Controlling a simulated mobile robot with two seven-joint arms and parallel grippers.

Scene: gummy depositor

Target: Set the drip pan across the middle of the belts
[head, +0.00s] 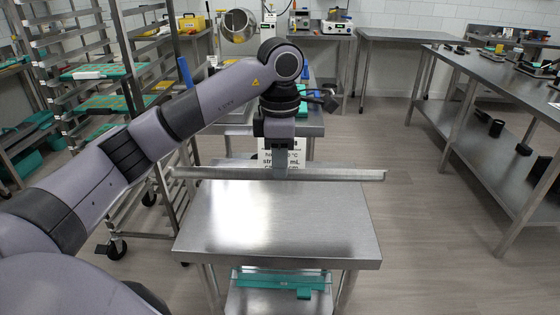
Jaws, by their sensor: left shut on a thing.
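The drip pan (225,174) is a long, thin, grey metal piece seen nearly edge-on, running left to right across the middle of the head view. My left gripper (280,167) is shut on it near its middle and holds it over the far part of a bare steel table. The pan looks level and above the table top, though its exact height is hard to judge. I cannot make out the belts; my left arm covers much of the bench behind the pan. My right gripper is not in view.
The near steel table (275,225) has a clear top, with a teal item (285,279) on its lower shelf. A rack of trays (100,103) stands at the left. A long steel bench (490,80) stands at the right. The floor between is free.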

